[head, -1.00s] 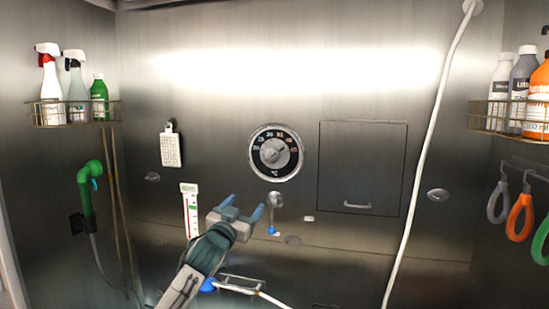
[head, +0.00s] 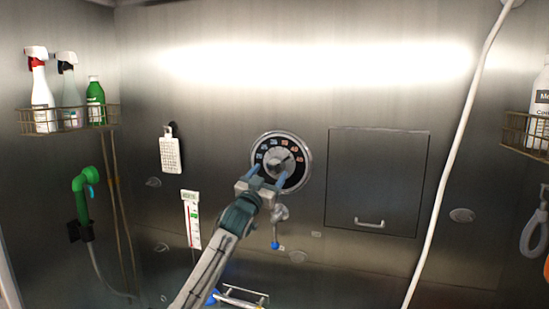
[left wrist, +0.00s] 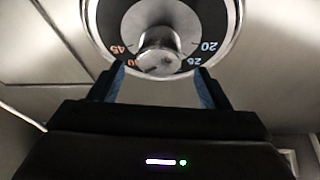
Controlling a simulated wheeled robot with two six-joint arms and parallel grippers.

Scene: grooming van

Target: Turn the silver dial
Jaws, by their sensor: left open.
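The silver dial (head: 283,161) is a round knob at the centre of a black ring with coloured numbers, mounted on the steel wall. In the left wrist view the knob (left wrist: 159,52) sticks out toward me, between and beyond the two fingertips. My left gripper (head: 265,176) is open, with its blue fingers just below and in front of the dial, covering the lower left of the ring. In the left wrist view the open fingers (left wrist: 160,80) stand on either side of the knob, with a gap showing on both sides. My right gripper is not in view.
A small lever valve (head: 279,213) sits just below the dial. A thermometer strip (head: 191,222) hangs to the left, a handled panel (head: 376,180) is to the right. A white hose (head: 451,150) runs down the right. Bottle racks (head: 70,119) are on the sides.

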